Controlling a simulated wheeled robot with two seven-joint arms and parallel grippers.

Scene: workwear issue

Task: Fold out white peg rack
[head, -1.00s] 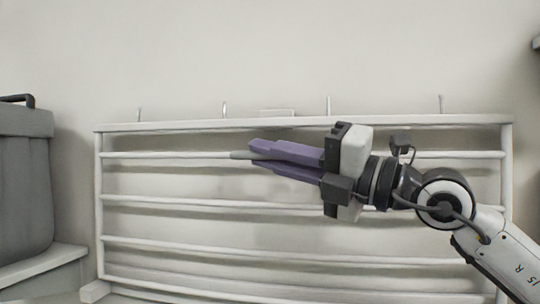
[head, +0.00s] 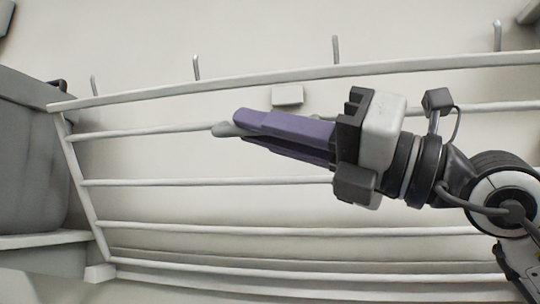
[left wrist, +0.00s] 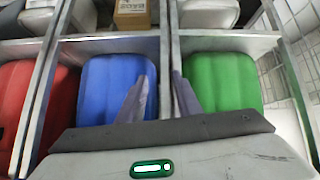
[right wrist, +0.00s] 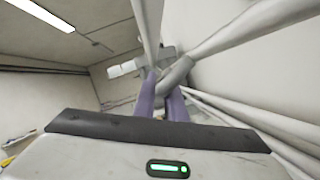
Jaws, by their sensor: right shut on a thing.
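The white peg rack (head: 430,67) is a wide frame of rails with upright pegs along its top rail. It slants across the head view, with the wall showing between its rails. My right gripper (head: 228,123) reaches in from the right with its purple fingers shut on a grey grip (head: 224,130) at the rack's upper rail. The right wrist view also shows the grey grip (right wrist: 175,74) between the fingertips, with white rails around it. My left gripper (left wrist: 162,84) is outside the head view; in its wrist view it is open and empty, its fingers apart.
A small pale block (head: 287,95) is on the wall behind the rack. A grey bin (head: 30,150) stands at the left beside the rack's end. The left wrist view shows a divided shelf with red, blue (left wrist: 112,88) and green (left wrist: 220,80) items close to the left fingers.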

